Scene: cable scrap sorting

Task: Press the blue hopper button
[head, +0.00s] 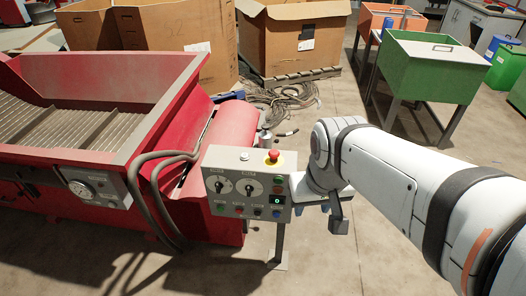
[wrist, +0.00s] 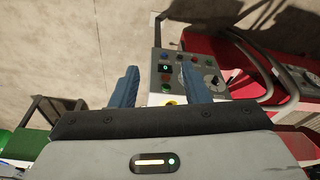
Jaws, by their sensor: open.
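The grey control panel (head: 236,178) stands on a post beside the red hopper (head: 120,135). A small blue button (head: 276,214) sits at the lower right corner of its face, below a green-lit display. In the wrist view the panel appears upside down, and the blue button (wrist: 164,56) is near its top left corner. My gripper (wrist: 160,70) is open and empty, its two blue fingers apart, with the panel seen between and beyond them. In the head view my gripper (head: 325,208) is just right of the panel, partly hidden by my wrist. I see no contact with the button.
A red emergency stop (head: 273,156) rises from the panel's top. Grey hoses (head: 147,190) loop at its left. Cable scrap (head: 285,95) lies on the floor behind, near cardboard boxes (head: 292,35). A green bin (head: 430,65) stands at back right. The floor before the panel is clear.

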